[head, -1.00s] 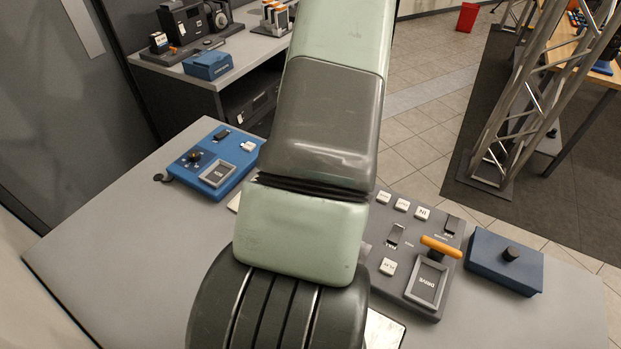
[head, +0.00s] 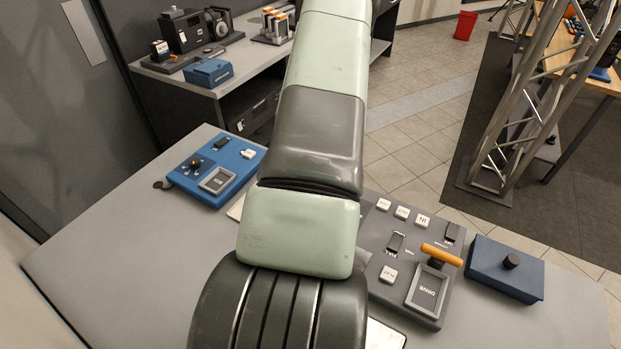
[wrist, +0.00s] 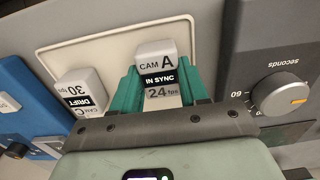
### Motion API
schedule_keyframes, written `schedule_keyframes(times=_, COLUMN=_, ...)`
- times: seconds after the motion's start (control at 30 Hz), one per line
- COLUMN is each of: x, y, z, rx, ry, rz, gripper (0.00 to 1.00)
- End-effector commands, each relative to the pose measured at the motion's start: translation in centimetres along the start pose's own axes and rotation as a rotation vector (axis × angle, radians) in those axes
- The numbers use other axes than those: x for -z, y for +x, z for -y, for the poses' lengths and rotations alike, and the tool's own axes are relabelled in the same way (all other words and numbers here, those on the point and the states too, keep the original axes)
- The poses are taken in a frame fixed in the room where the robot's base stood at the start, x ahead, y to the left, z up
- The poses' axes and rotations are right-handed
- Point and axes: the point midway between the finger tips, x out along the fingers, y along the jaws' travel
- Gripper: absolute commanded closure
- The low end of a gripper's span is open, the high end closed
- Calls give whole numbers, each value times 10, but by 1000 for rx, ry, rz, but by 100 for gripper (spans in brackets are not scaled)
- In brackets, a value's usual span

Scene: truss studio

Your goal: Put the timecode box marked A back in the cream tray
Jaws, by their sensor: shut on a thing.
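The timecode box marked A (wrist: 160,62) is white with a black "IN SYNC" band and "24 fps" below. In the wrist view it sits between the teal fingers of my gripper (wrist: 160,88), which is shut on it. The cream tray (wrist: 112,42) lies behind and around it in that view; I cannot tell whether the box touches the tray. A second white box marked C, with a "DRIFT" band (wrist: 84,92), stands at the tray's left part. In the head view my arm hides my gripper and box A; only a sliver of tray (head: 236,208) shows.
A blue control unit (head: 215,166) stands left of the tray. A dark panel with an orange handle (head: 441,254) and a blue box with a black knob (head: 507,266) stand right. A dark timer with a grey knob (wrist: 279,95) is close by my gripper. The table's left front is bare.

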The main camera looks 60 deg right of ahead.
Motion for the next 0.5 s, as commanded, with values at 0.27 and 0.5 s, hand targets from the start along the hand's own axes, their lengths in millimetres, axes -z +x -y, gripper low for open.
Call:
schedule_keyframes(times=0.27, x=0, y=2, z=0, rx=0, ry=0, rz=-1, gripper=31)
schedule_keyframes(times=0.5, x=0, y=0, z=0, rx=0, ry=0, rz=0, gripper=31)
